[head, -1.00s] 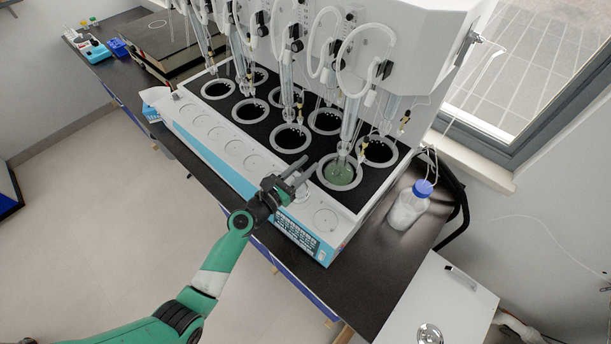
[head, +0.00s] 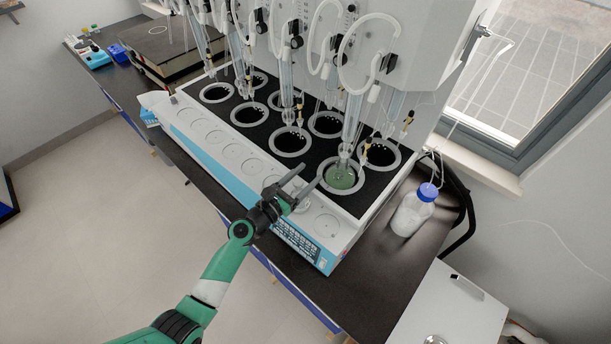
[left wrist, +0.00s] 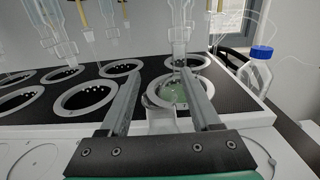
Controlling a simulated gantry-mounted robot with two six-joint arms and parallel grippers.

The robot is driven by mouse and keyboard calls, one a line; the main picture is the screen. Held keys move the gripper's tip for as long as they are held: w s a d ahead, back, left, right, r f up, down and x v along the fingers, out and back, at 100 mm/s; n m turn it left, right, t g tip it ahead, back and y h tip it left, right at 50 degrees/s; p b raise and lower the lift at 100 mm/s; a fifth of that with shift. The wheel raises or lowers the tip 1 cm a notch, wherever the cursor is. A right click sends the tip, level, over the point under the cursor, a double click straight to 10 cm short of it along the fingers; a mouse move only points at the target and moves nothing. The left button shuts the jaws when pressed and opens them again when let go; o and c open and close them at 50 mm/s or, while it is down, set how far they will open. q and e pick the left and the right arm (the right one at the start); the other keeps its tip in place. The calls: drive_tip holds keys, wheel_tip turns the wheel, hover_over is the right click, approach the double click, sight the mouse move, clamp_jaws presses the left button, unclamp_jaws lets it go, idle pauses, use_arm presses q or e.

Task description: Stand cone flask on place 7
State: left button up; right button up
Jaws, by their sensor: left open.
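My left gripper (head: 309,177) is open over the white front ledge, in front of the well that holds green liquid (head: 340,178). In the left wrist view, its two fingers (left wrist: 167,90) straddle a clear glass shape (left wrist: 161,120), which looks like the cone flask on the ledge. A gap shows between it and the right finger; whether the left finger touches it I cannot tell. In the head view the flask is hard to make out behind the gripper. My right gripper is not in view.
The distiller's black top (head: 262,128) has several ringed wells with glass tubes hanging above them. A bottle with a blue cap (head: 413,209) stands on the dark bench to the right. A blue control panel (head: 298,244) runs along the front. Open floor lies at left.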

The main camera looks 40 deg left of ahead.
use_arm(q)
drive_tip(key=shift+s+r+p, duration=0.2)
drive_tip(key=shift+s+p, duration=0.05)
drive_tip(key=shift+p, duration=0.05)
drive_tip(key=s+p, duration=0.1)
drive_tip(key=s, duration=1)
drive_tip(key=shift+s+d, duration=0.2)
drive_tip(key=shift+s, duration=0.1)
drive_tip(key=w+d+r+m+t+h, duration=0.1)
drive_tip(key=w+d+r+m+h, duration=0.15)
drive_tip(key=r+m, duration=0.65)
drive_tip(key=w+d+r+m+t+h, duration=0.1)
drive_tip(key=w+d+r+m+h, duration=0.2)
drive_tip(key=r+m, duration=0.7)
drive_tip(key=w+d+r+m+t+h, duration=0.1)
drive_tip(key=w+d+r+m, duration=0.35)
drive_tip(key=r, duration=0.75)
drive_tip(key=s+d+r+m+t+y, duration=0.1)
drive_tip(key=s+r+m, duration=0.3)
drive_tip(key=r, duration=0.4)
drive_tip(key=s+d+r+m+t+y, duration=0.1)
drive_tip(key=s+r+m+t, duration=0.2)
drive_tip(key=r, duration=0.4)
drive_tip(key=s+d+r+m+t+y, duration=0.1)
drive_tip(key=s+r+m+t+y, duration=0.1)
drive_tip(key=s+r+m, duration=0.3)
wheel_tip(320, 180, up, 4)
drive_tip(key=shift+d+f+m, duration=0.15)
drive_tip(key=shift+d+m, duration=0.2)
drive_tip(key=shift+m, duration=0.5)
